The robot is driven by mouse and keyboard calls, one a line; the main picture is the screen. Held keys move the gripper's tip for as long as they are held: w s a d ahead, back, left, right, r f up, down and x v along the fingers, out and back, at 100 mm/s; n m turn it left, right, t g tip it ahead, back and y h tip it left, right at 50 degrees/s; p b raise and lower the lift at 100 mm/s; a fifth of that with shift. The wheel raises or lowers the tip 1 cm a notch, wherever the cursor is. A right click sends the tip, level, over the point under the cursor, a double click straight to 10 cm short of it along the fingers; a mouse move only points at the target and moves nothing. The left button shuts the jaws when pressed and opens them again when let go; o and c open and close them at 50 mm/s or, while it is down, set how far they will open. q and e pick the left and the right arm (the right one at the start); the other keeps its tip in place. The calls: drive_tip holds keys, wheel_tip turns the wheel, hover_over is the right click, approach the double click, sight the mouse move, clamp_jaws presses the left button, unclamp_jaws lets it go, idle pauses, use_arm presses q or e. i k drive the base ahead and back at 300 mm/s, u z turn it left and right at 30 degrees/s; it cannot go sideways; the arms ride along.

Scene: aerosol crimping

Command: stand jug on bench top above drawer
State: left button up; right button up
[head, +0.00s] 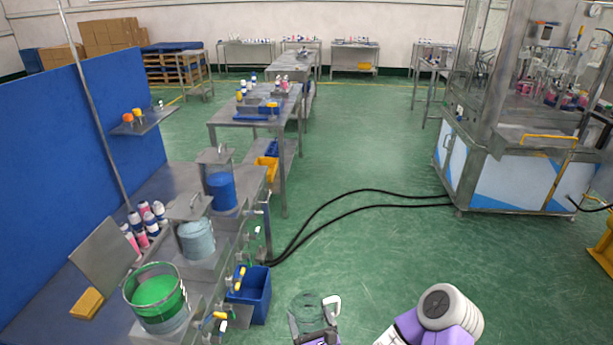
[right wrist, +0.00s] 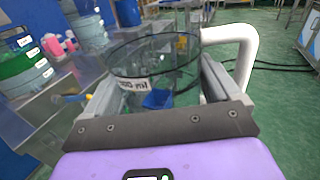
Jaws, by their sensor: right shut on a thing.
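A clear jug (head: 307,303) with a dark rim and a white handle (head: 332,303) is at the bottom middle of the head view. It also shows in the right wrist view (right wrist: 150,62), with printing on its side. My right gripper (head: 313,328) is shut on the jug, with one finger on each side of it. The jug is held in the air, over the green floor in the head view. The metal bench (head: 178,182) stands to the left of it. I cannot make out a drawer clearly. My left gripper is not in view.
On the bench stand a green pot (head: 157,298), a pale blue pot (head: 195,241), a blue pot (head: 221,190), several bottles (head: 141,236) and a yellow block (head: 87,302). A blue bin (head: 251,293) hangs at its front. Black hoses (head: 345,204) cross the floor.

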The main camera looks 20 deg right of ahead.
sight(241, 181)
drive_tip(key=z, duration=1.1)
drive_tip(key=i, duration=2.95)
drive_tip(key=u, duration=3.1)
